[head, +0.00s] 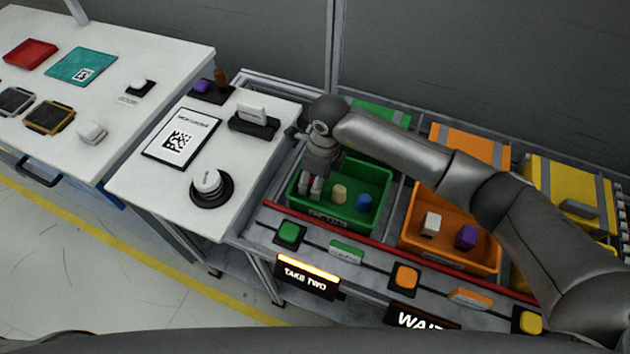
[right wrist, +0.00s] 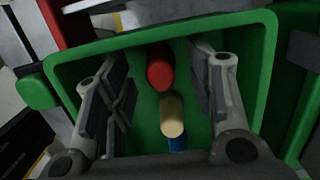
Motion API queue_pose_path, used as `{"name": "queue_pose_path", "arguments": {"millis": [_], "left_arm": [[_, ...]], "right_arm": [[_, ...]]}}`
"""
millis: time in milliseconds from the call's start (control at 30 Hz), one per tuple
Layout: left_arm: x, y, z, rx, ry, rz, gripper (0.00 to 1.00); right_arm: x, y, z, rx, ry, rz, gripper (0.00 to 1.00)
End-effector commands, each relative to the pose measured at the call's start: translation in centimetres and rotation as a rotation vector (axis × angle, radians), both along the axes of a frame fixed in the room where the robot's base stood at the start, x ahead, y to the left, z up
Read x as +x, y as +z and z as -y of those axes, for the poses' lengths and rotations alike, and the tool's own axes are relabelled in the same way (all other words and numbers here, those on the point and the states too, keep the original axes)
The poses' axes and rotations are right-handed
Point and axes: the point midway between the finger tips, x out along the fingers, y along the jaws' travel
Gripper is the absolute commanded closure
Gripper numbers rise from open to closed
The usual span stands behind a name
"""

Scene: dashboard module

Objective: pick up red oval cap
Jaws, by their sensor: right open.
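The red oval cap (right wrist: 160,68) lies in the green bin (right wrist: 62,75), near its far wall in the right wrist view. My right gripper (right wrist: 157,85) is open, with one finger on each side of the red cap and neither visibly touching it. In the head view my right gripper (head: 315,187) reaches down into the left part of the green bin (head: 380,217) and hides the cap. A cream piece (right wrist: 171,115) and a blue piece (right wrist: 178,144) lie just below the cap in the right wrist view. My left gripper is not in view.
The cream piece (head: 340,193) and blue piece (head: 364,202) share the green bin. An orange bin (head: 408,235) stands to the right, holding a white piece (head: 431,224) and a purple piece (head: 466,237). A white worktop (head: 150,190) stands left. The bin walls surround my gripper closely.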

Motion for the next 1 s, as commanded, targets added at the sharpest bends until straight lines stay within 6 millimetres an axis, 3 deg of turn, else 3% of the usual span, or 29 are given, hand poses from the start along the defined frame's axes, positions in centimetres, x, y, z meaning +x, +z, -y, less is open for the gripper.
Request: {"name": "queue_pose_path", "arguments": {"millis": [100, 333, 667, 1000], "left_arm": [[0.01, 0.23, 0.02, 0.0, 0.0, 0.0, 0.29], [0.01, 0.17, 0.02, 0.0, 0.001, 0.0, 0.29], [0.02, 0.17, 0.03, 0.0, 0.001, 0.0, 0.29], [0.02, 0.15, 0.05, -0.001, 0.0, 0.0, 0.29]], "right_arm": [[0.05, -1.02, -0.09, -0.001, -0.002, -0.001, 0.5], [0.09, -1.25, -0.12, 0.001, 0.0, 0.001, 0.5], [0.09, -1.21, -0.11, 0.001, 0.0, 0.001, 0.91], [0.12, -1.05, -0.11, 0.001, -0.001, 0.001, 0.92]]}}
